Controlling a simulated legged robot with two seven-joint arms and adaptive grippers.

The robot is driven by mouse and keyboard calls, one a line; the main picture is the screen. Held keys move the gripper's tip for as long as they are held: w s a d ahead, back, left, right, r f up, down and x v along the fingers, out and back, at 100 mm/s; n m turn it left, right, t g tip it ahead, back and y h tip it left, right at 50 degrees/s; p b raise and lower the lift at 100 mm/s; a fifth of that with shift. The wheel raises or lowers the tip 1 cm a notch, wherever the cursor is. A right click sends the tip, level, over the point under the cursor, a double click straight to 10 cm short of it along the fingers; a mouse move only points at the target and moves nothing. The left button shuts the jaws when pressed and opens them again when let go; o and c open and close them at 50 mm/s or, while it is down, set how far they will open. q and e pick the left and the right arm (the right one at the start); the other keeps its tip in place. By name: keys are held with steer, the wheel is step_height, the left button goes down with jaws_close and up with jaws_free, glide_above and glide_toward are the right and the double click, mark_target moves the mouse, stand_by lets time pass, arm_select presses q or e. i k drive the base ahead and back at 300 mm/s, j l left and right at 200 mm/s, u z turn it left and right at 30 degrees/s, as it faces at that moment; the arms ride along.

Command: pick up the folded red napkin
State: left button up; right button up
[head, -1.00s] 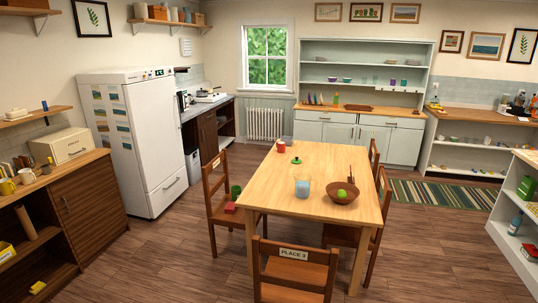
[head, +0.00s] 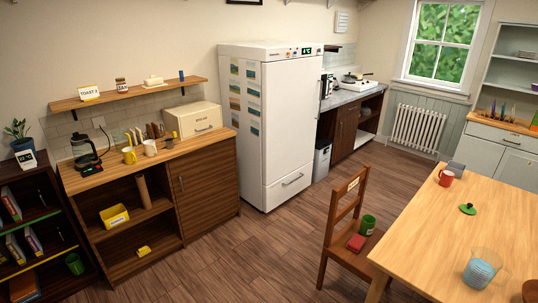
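The folded red napkin (head: 356,243) lies flat on the seat of a wooden chair (head: 342,258) at the left side of the dining table. A green cup or can (head: 368,225) stands just behind it on the same seat. Neither of my grippers shows in the head view.
The wooden table (head: 450,230) at right holds a red mug (head: 446,178), a green lid (head: 467,209) and a glass pitcher (head: 481,270). A white fridge (head: 290,130) and a brown cabinet (head: 205,190) line the wall. Wooden floor (head: 255,255) is clear left of the chair.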

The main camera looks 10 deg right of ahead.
mark_target(358, 241)
steer(key=i+u, duration=0.1)
steer(key=i, duration=0.9)
steer(key=i+z, duration=0.3)
steer(key=z, duration=0.2)
steer(key=i+z, duration=0.3)
steer(key=z, duration=0.15)
steer(key=i+j+z, duration=0.15)
steer(key=z, duration=0.35)
steer(key=i+j, duration=0.05)
steer(key=i, duration=0.05)
